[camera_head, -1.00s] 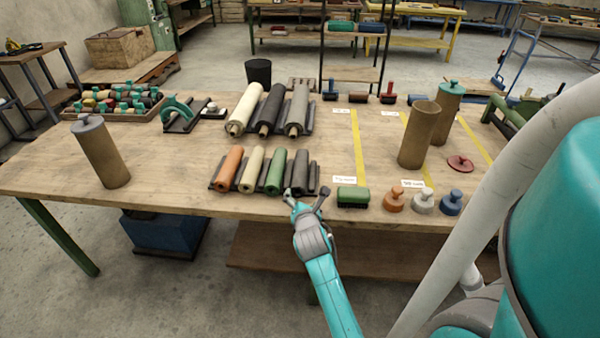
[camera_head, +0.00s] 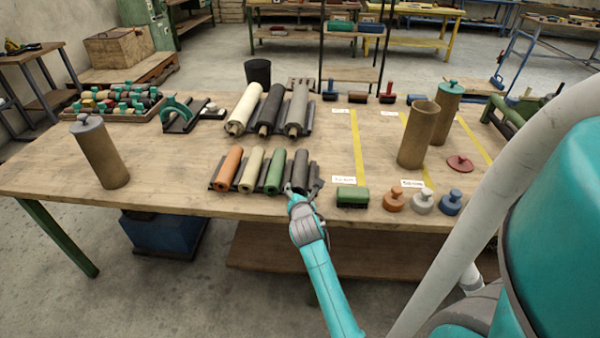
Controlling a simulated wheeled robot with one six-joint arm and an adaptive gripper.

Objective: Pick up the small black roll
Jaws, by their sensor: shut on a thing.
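The small black roll (camera_head: 300,168) lies in the front rack, at the right end of the row, beside the green roll. My gripper (camera_head: 302,188) is at the near end of this roll, above the table's front edge, and is shut on it. The gripper hides the roll's near end. The roll still appears to lie in line with the others, and I cannot tell whether it is raised off the rack.
Small orange (camera_head: 227,168), cream (camera_head: 251,170) and green (camera_head: 275,172) rolls lie close on the left. Larger rolls (camera_head: 271,108) lie behind. A green-topped brush (camera_head: 352,196) and several knobbed weights (camera_head: 394,201) stand to the right.

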